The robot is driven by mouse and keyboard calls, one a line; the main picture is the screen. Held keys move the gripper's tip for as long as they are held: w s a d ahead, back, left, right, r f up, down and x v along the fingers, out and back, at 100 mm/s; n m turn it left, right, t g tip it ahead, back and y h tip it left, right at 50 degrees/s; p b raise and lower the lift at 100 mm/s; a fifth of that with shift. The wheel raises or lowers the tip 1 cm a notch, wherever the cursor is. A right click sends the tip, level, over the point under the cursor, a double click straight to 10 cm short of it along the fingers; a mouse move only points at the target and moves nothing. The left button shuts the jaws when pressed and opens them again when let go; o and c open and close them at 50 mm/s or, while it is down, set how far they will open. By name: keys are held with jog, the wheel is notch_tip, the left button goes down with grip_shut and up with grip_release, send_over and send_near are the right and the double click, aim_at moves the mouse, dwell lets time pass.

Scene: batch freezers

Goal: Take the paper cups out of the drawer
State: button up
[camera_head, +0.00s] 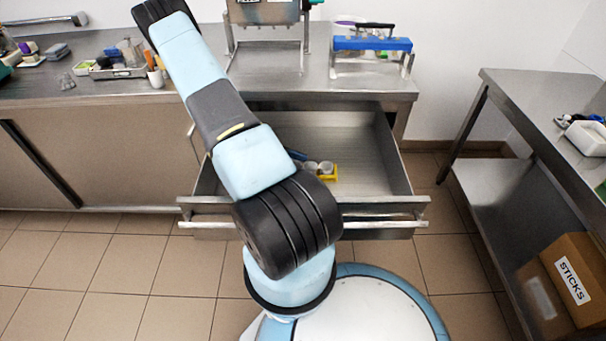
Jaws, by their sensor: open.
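The drawer (372,178) is pulled open below the steel counter in the middle. Small white cups (326,168) sit inside it, close to a yellow item (331,177) that looks like a holder. They look like the paper cups. My arm crosses in front and hides the left part of the drawer, so I cannot tell how many cups there are. A dark blue item beside them is partly hidden.
A blue-handled device (372,44) and a steel machine (265,14) stand on the counter (335,84) above the drawer. Small tools and containers lie on the left counter. A steel table (535,100) stands right, with a STICKS box (572,278) below. Tiled floor is clear at left.

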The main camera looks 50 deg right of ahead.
jog(key=shift+s+d, duration=0.1)
jog(key=shift+s, duration=0.05)
jog(key=shift+c, duration=0.2)
jog(key=c, duration=1)
jog(key=shift+c, duration=0.4)
jog(key=shift+r, duration=0.1)
